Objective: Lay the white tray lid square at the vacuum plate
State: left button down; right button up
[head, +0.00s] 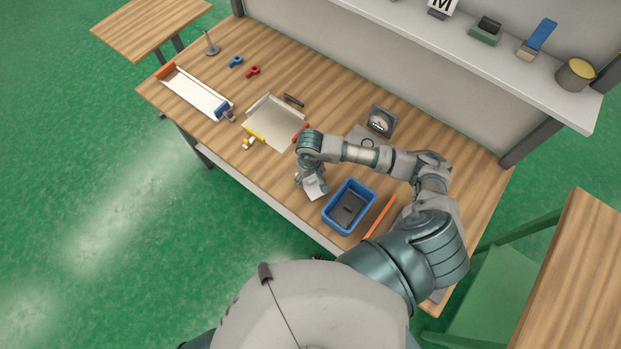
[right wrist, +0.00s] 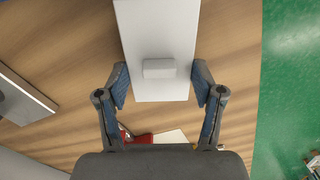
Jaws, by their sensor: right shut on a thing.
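The white tray lid (head: 315,188) is in my right gripper (head: 308,178), above the wood table near its front edge. The vacuum plate (head: 272,125) is a pale beige square to the left of the gripper, apart from the lid. A pale fence runs along its back edges. My left gripper is not in view.
A blue bin (head: 336,222) with a dark piece stands right of the lid. A red clamp (head: 300,132) and a yellow clamp (head: 252,139) are at the plate. A gauge (head: 380,121) stands behind my right arm. A long white tray (head: 195,95) lies at the left.

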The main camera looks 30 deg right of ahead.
jog(key=shift+a+f, duration=0.25)
jog(key=shift+f, duration=0.45)
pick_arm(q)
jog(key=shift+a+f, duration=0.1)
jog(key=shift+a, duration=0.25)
pick_arm(e)
jog(key=shift+a+f, duration=0.1)
jog(key=shift+a, duration=0.15)
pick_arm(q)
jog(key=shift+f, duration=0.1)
pick_arm(e)
jog(key=shift+d+f, duration=0.1)
jog(key=o, duration=1.2)
jog(key=shift+d+f, duration=0.1)
jog(key=shift+d, duration=0.05)
jog(key=o, duration=0.3)
jog(key=shift+d, duration=0.15)
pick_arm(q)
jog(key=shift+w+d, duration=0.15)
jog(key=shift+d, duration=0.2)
pick_arm(e)
jog(key=shift+d, duration=0.15)
